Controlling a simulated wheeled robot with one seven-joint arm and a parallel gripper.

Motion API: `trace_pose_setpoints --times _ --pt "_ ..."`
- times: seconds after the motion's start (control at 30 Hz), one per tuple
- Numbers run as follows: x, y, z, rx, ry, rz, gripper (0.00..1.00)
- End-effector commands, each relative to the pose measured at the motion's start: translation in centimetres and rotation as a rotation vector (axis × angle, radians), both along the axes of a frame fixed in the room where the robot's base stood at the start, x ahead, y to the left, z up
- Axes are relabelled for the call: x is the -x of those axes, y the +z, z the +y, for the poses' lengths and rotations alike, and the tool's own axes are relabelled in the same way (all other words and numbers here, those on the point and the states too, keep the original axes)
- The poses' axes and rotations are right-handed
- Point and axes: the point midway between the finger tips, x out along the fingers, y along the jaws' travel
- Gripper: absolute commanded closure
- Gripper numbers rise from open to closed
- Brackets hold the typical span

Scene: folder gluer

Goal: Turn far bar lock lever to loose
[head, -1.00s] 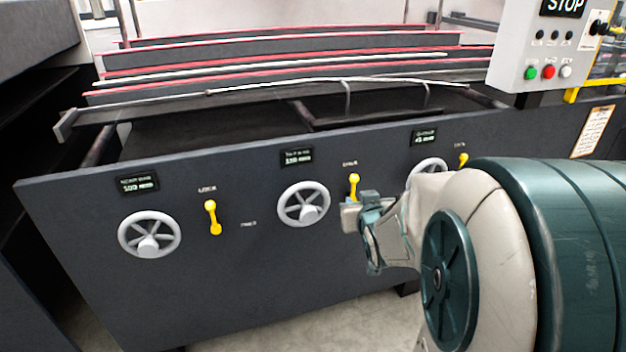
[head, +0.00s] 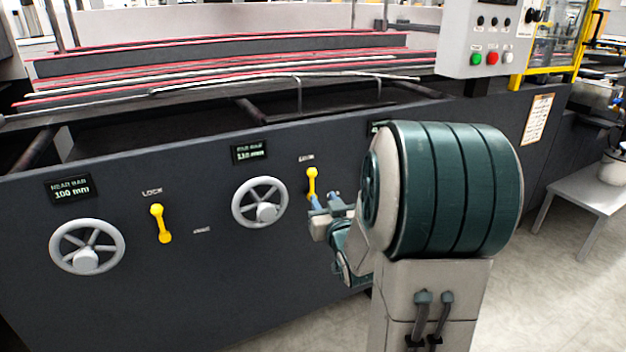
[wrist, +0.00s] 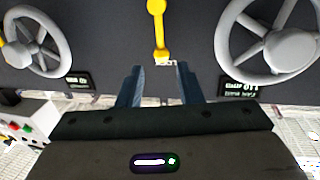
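The far bar lock lever (head: 312,182) is yellow and stands upright on the dark panel under a LOCK label, right of the far bar handwheel (head: 260,202). In the wrist view, which is upside down, the lever (wrist: 157,35) hangs vertically, its lower end close to the label. My gripper (head: 325,200) is close to the lever in the head view and partly overlaps its lower end. In the wrist view my gripper (wrist: 160,88) is open and empty. Its two fingers are apart, with the lever beyond their tips, in line with the gap. I see no contact.
The far bar display (head: 250,152) is above its wheel. The rear bar lever (head: 160,223) and wheel (head: 87,246) are farther left. Another wheel (wrist: 38,40) is at left in the wrist view. A control box (head: 490,40) overhangs at upper right. Floor shows at right.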

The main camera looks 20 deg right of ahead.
Motion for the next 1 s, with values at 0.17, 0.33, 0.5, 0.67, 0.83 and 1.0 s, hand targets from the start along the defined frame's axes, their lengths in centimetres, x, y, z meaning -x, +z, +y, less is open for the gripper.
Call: trace_pose_setpoints --times 0.17,0.33,0.5,0.67,0.83,1.0 --pt "-3.7 -0.4 -0.5 0.001 0.002 -0.002 0.67" --pt "-6.7 -0.4 -1.0 -0.001 0.002 -0.002 0.67" --pt "-8.7 -0.3 -1.4 0.0 0.001 0.0 0.67" --pt "-9.6 -0.2 -1.5 0.001 0.001 -0.001 0.67" --pt "-9.8 -0.2 -1.5 0.001 0.001 0.0 0.67" --pt "-9.8 -0.2 -1.5 0.001 0.001 0.0 0.78"
